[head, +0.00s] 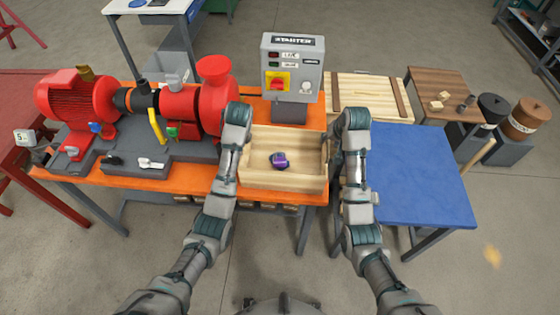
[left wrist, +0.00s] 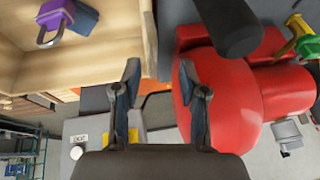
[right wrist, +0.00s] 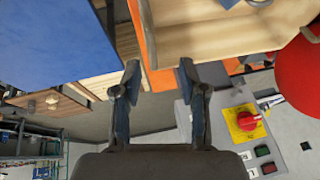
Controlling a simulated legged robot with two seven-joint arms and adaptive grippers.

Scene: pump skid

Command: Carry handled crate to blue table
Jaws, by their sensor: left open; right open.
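The wooden handled crate (head: 282,182) sits on the orange-topped bench, with a purple padlock (head: 280,161) inside. The blue table (head: 425,180) stands to its right. My left gripper is beside the crate's left end; in the left wrist view its fingers (left wrist: 160,75) are apart and empty, with the crate wall (left wrist: 110,72) at the left. My right gripper is by the crate's right end; its open fingers (right wrist: 158,70) are empty in the right wrist view, just short of a grey bar handle (right wrist: 148,35) on the crate. In the head view the fingertips are hard to make out.
A red pump (head: 200,105) and motor (head: 75,105) stand left of the crate. A grey starter box (head: 291,70) rises right behind it. A pale wooden panel (head: 365,92) lies behind the blue table. The blue tabletop is clear apart from my right arm at its left edge.

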